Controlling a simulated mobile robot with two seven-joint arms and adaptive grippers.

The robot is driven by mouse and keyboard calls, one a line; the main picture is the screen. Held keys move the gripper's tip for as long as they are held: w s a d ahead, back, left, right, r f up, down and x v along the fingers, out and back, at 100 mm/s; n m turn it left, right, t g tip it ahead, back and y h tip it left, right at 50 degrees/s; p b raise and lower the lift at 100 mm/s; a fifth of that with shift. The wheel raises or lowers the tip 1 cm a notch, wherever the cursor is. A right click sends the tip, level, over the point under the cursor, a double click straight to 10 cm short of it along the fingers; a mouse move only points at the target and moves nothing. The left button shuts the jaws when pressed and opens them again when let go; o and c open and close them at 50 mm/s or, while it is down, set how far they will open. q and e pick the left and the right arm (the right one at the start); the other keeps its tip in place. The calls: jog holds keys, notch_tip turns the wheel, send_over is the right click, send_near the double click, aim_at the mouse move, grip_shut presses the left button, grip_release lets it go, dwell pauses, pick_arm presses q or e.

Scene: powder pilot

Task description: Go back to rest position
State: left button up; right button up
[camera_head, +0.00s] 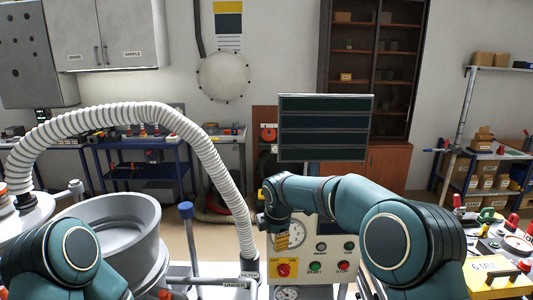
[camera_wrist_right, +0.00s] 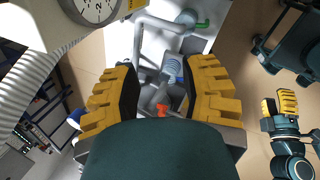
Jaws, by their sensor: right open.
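My right gripper (camera_head: 284,236) hangs at the end of its teal arm, in front of the upper left part of the white control panel (camera_head: 338,243) in the head view. In the right wrist view its two yellow ribbed fingers (camera_wrist_right: 165,78) are spread apart with nothing held between them. A second gripper with yellow fingers (camera_wrist_right: 279,103), which looks like my left one, shows at the right edge of that view. Its opening is unclear. Only the upper part of my left arm shows in the head view, at the lower left.
The panel carries a red knob (camera_head: 284,269), a green button (camera_head: 315,267) and a red button (camera_head: 344,267). A dark screen (camera_head: 325,127) stands behind it. A white ribbed hose (camera_head: 170,115) arches over a grey vessel (camera_head: 117,218). A yellow case (camera_head: 497,279) sits at lower right.

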jog(key=s+d+f+m+g+y+b, duration=0.1)
jog(key=s+f+m+y+b, duration=0.1)
jog(key=s+f+m, duration=0.8)
jog(key=s+d+f+m+g+y+b, duration=0.1)
jog(key=s+d+f+b, duration=0.3)
jog(key=f, duration=1.2)
jog(key=s+d+f+m+b, duration=0.1)
jog(key=s+f+m, duration=0.4)
jog(key=s, duration=0.4)
jog(key=s+d+f+m+b, duration=0.1)
jog(key=s+f+m, duration=0.4)
jog(key=s+m, duration=0.3)
jog(key=s, duration=0.2)
jog(key=shift+s+d+t+y, duration=0.2)
jog(key=shift+s+t+y, duration=0.1)
